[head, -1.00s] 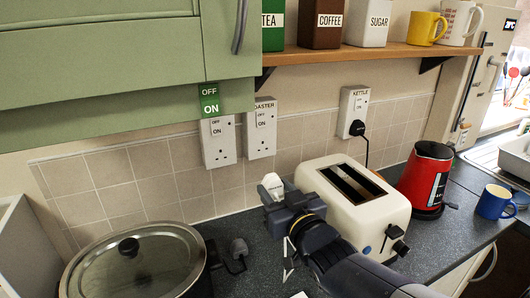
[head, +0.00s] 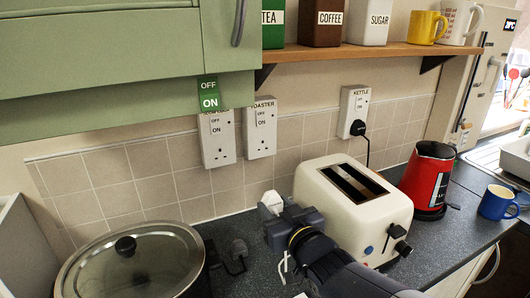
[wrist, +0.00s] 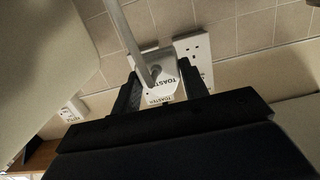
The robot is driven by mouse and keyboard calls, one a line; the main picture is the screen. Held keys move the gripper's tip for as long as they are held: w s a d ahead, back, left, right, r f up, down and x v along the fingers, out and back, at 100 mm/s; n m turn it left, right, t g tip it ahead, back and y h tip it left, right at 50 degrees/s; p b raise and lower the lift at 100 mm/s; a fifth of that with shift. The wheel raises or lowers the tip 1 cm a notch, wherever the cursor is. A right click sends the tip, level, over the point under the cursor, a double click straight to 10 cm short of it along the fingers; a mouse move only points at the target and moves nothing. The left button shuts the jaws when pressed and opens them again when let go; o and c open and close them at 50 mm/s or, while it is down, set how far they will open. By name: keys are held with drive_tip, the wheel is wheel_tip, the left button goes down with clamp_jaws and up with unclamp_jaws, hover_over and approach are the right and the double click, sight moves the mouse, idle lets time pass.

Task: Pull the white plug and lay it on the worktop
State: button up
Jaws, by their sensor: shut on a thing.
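The white plug (head: 271,201) is held in my gripper (head: 277,212), left of the toaster and low over the worktop (head: 225,228). The toaster socket (head: 261,131) on the wall is empty and clear of the plug. Whether the plug touches the worktop cannot be told.
A cream toaster (head: 352,208) stands right of my gripper. A lidded pan (head: 135,262) and a dark plug (head: 238,249) are at left. A red kettle (head: 428,180) and blue mug (head: 497,202) stand at right. A shelf (head: 385,48) hangs above.

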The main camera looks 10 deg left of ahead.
drive_tip(key=shift+f+g+h+b, duration=0.5)
drive_tip(key=shift+f+b, duration=0.3)
drive_tip(key=shift+f, duration=2.2)
drive_tip(key=shift+f+g+h+b, duration=0.4)
drive_tip(key=shift+f+g+b, duration=0.3)
drive_tip(key=shift+f, duration=2.25)
drive_tip(key=shift+d, duration=0.1)
